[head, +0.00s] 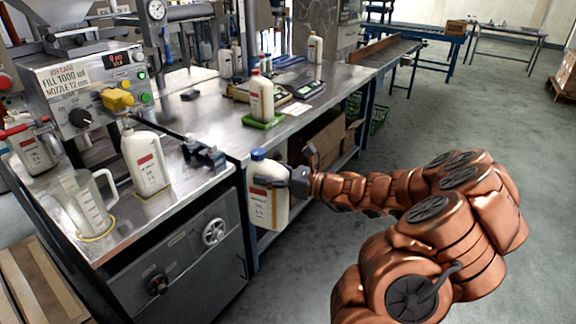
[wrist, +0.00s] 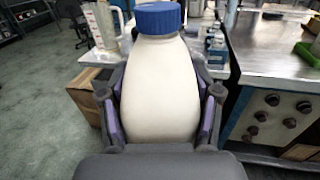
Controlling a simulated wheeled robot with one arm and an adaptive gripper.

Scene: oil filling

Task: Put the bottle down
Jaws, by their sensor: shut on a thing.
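A white bottle (head: 267,200) with a blue cap and a red-and-white label is held upright in front of the workbench edge. It fills the middle of the wrist view (wrist: 160,85). My gripper (head: 297,182) is shut on its body, with a finger on each side in the wrist view (wrist: 160,118). The bottle hangs in the air, apart from the bench top. Its base is hidden in the wrist view.
A similar bottle (head: 262,98) stands on a green tray (head: 262,122) on the steel bench (head: 215,130). Another bottle (head: 146,160) and a clear jug (head: 86,205) stand by the filling machine (head: 88,88). A blue clamp (head: 204,155) sits near the bench corner.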

